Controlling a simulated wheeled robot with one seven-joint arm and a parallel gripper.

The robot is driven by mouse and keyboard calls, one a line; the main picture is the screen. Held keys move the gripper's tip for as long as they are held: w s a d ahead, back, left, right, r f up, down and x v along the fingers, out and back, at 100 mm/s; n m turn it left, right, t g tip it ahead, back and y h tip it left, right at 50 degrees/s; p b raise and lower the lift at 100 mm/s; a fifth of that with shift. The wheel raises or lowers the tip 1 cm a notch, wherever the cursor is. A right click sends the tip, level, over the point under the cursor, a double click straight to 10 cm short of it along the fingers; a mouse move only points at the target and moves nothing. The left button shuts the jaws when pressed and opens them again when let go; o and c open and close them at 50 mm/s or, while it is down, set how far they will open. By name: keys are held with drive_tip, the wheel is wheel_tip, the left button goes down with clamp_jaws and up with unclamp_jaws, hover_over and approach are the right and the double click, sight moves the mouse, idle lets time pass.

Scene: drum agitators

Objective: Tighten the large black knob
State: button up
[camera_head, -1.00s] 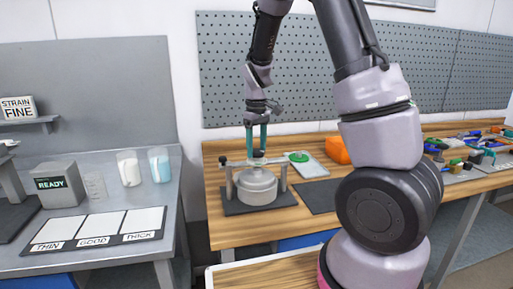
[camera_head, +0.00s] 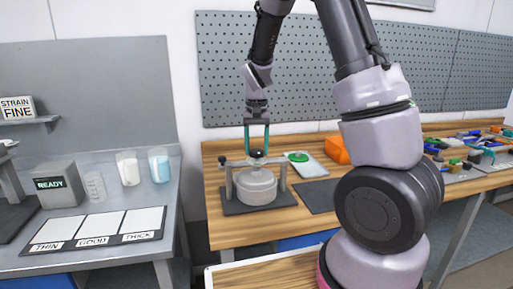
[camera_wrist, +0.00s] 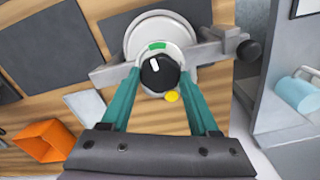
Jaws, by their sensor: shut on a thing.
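The large black knob (camera_head: 257,153) sits on top of the crossbar over a round grey pot (camera_head: 257,187) on the wooden bench. In the wrist view the knob (camera_wrist: 158,74) shows a white pointer mark, with a green mark above it and a yellow dot below it. My gripper (camera_head: 257,150) points straight down from above. In the wrist view its two teal fingers (camera_wrist: 160,76) stand on either side of the knob and are shut on it. The crossbar (camera_wrist: 112,73) runs out to both sides; a smaller black knob (camera_wrist: 248,50) is at its right end.
The pot stands on a dark mat (camera_head: 236,207). A separate grey table (camera_head: 90,262) holds cups at left.

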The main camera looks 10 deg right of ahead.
sight(257, 150)
drive_tip(key=shift+r+m, duration=0.1)
drive_tip(key=shift+m, duration=0.9)
drive_tip(key=shift+w, duration=0.1)
drive_tip(key=o, duration=1.4)
wheel_tip(257, 150, up, 11)
drive_tip(key=shift+f, duration=0.1)
